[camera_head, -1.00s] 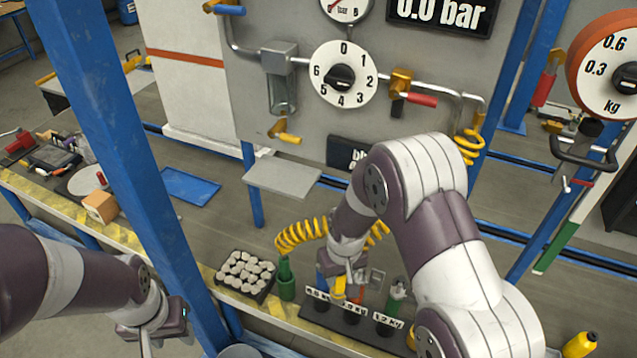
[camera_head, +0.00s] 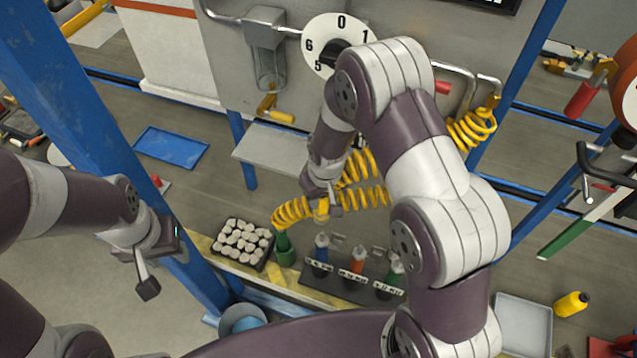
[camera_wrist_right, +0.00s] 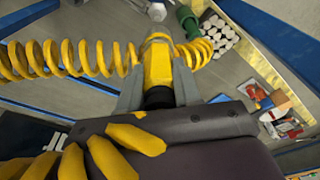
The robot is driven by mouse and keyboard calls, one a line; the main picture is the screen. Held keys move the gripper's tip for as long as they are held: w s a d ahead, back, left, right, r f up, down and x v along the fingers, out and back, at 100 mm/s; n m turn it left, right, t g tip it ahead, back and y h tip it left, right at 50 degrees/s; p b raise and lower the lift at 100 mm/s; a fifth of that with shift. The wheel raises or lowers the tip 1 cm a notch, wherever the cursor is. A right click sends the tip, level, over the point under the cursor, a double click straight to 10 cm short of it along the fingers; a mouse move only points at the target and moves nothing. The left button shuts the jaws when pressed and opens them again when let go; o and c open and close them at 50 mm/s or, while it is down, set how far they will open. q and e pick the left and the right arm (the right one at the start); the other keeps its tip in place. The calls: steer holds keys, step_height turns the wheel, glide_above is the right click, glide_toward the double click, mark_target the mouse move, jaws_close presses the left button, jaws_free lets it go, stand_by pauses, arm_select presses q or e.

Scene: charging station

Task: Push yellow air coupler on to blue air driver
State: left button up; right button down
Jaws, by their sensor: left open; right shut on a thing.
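The yellow air coupler (camera_head: 322,211) is at the end of a coiled yellow hose. My right gripper (camera_head: 321,200) is shut on it; the wrist view shows the coupler (camera_wrist_right: 157,65) between the two grey fingers (camera_wrist_right: 158,88). The blue air driver (camera_head: 321,246) stands upright in the left slot of the dark rack (camera_head: 330,288). In the head view the coupler appears just above the driver, with a gap between them; its exact alignment in depth I cannot tell. My left gripper (camera_head: 147,287) is open and empty, at the left, away from the rack.
An orange driver (camera_head: 357,261) and a green driver (camera_head: 394,272) stand in the same rack. A green holder (camera_head: 286,254) and a tray of pale pieces (camera_head: 242,245) are left of it. The coiled yellow hose (camera_head: 363,196) hangs behind my right gripper. A blue post (camera_head: 85,130) stands near my left arm.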

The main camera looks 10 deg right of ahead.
mark_target(323, 212)
steer(key=shift+s+r, duration=0.3)
steer(key=shift+s, duration=0.2)
steer(key=shift+f, duration=0.25)
step_height(323, 212, down, 5)
steer(key=b, duration=0.4)
steer(key=shift+w+f, duration=0.1)
steer(key=shift+f, duration=0.1)
arm_select(q)
steer(key=f, duration=0.3)
steer(key=shift+s+f, duration=0.35)
steer(key=shift+f, duration=0.05)
arm_select(e)
steer(key=shift+w+f, duration=0.15)
arm_select(q)
steer(key=shift+r+p, duration=0.25)
steer(key=shift+p, duration=0.05)
steer(key=shift+f+b, duration=2)
arm_select(e)
steer(key=shift+f, duration=2.65)
steer(key=c, duration=0.7)
jaws_free()
